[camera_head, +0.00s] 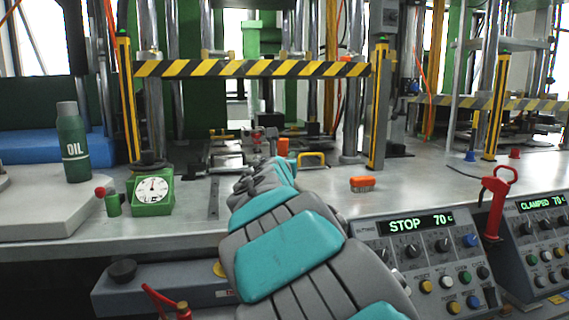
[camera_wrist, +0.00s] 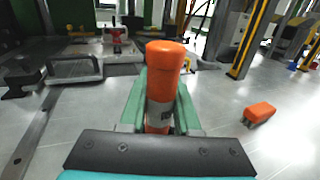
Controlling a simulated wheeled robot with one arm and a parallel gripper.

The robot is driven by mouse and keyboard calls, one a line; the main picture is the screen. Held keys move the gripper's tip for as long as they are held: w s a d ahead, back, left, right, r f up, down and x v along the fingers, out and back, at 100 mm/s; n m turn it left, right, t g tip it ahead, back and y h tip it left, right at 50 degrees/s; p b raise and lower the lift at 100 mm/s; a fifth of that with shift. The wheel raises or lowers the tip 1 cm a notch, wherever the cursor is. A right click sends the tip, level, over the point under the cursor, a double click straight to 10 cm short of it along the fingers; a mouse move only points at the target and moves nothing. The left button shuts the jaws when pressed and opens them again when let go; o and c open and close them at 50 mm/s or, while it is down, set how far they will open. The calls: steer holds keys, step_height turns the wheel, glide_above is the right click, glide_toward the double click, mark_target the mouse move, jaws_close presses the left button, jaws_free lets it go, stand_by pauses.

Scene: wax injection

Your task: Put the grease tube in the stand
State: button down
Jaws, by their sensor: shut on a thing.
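The grease tube (camera_wrist: 165,62) appears to be the orange cylinder with a grey lower band, upright in the wrist view. My gripper (camera_wrist: 160,100) has its green fingers on both sides of the tube and is shut on it. In the head view, the orange top of the tube (camera_head: 283,146) shows just beyond the end of my arm, and the fingers are mostly hidden behind the arm. I cannot make out a stand for the tube in either view.
An orange brush (camera_head: 362,184) lies on the metal bench (camera_head: 320,205), right of my arm. A dial gauge (camera_head: 152,192) and an oil bottle (camera_head: 72,143) stand at left. A striped barrier (camera_head: 250,68) crosses the press behind. Control panels (camera_head: 430,260) sit at front right.

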steer(key=shift+f, duration=0.1)
steer(key=c, duration=0.6)
jaws_free()
